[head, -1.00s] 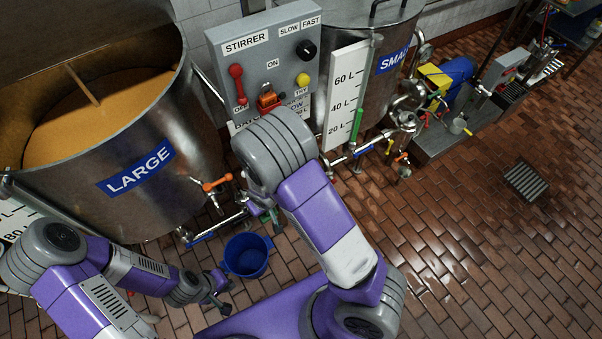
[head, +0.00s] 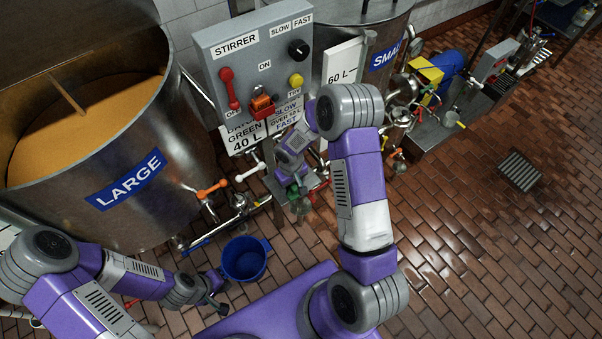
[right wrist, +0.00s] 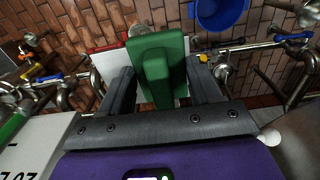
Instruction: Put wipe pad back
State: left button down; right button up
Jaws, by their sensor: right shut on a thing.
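The green wipe pad (right wrist: 157,72), with a raised block as its handle, sits between the two dark fingers of my right gripper (right wrist: 160,88) in the right wrist view. The gripper is shut on it. In the head view my right gripper (head: 295,186) points down below the stirrer box, and a bit of green shows at its fingers. A pale flat plate (right wrist: 112,70) lies behind the pad; I cannot tell whether they touch. My left gripper (head: 217,299) is low, near the blue bucket, and too small to read.
The blue bucket (head: 244,259) stands on the floor. The large tank (head: 95,150) is left, the small tank (head: 372,45) behind. The stirrer box (head: 260,65) and signs are just above my right gripper. Pipes and valves with an orange handle (head: 212,188) are close by. Floor on the right is mostly clear.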

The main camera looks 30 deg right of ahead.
jog(key=w+d+f, duration=0.1)
jog(key=d, duration=0.1)
jog(key=w+d, duration=0.2)
jog(key=w+d+f+b, duration=0.1)
jog(key=w+d, duration=0.1)
jog(key=shift+d+f, duration=0.25)
jog(key=shift+f, duration=0.1)
notch_tip(320, 180, down, 4)
jog(key=shift+f+b, duration=0.1)
jog(key=shift+b, duration=0.35)
jog(key=shift+w+d+f, duration=0.15)
jog(key=shift+w, duration=0.05)
jog(key=o, duration=0.9)
